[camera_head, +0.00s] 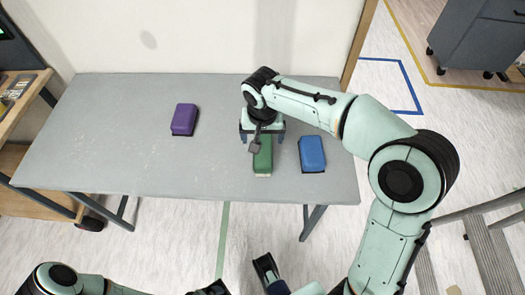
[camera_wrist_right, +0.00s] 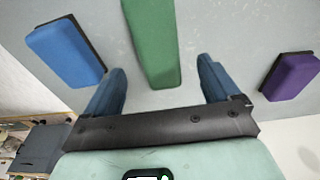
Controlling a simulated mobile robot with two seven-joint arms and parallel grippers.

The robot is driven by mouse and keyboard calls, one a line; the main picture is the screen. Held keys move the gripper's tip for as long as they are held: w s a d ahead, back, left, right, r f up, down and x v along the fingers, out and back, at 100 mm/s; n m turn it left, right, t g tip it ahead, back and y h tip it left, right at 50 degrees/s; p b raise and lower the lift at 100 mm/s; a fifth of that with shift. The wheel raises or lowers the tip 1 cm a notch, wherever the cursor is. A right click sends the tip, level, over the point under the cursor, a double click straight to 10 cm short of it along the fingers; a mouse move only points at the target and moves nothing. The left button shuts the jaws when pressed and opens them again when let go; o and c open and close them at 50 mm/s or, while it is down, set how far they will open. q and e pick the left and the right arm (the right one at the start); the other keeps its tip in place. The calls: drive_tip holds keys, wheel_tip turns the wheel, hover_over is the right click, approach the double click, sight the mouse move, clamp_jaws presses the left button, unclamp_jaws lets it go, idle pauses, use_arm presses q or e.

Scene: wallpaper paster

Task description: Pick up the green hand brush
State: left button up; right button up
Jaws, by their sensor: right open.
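The green hand brush (camera_head: 262,160) lies on the grey table near its front edge, right of the middle. My right gripper (camera_head: 262,136) is over its far end and hides that end in the head view. In the right wrist view the green brush (camera_wrist_right: 152,40) runs lengthwise in line with the gap between the two blue fingers, one on each side. My right gripper (camera_wrist_right: 161,72) is open and empty; I cannot tell its exact height above the brush.
A blue brush (camera_head: 312,154) lies close to the right of the green one; a purple brush (camera_head: 184,119) lies farther left. The grey table (camera_head: 90,140) is otherwise clear. A wall stands behind it, and a wooden shelf unit (camera_head: 20,150) stands at the left.

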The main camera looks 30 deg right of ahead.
sight(263, 146)
drive_tip(key=shift+d+f+b, duration=0.1)
drive_tip(key=shift+f+b, duration=0.6)
drive_tip(key=shift+f, duration=2.4)
drive_tip(key=c, duration=1.1)
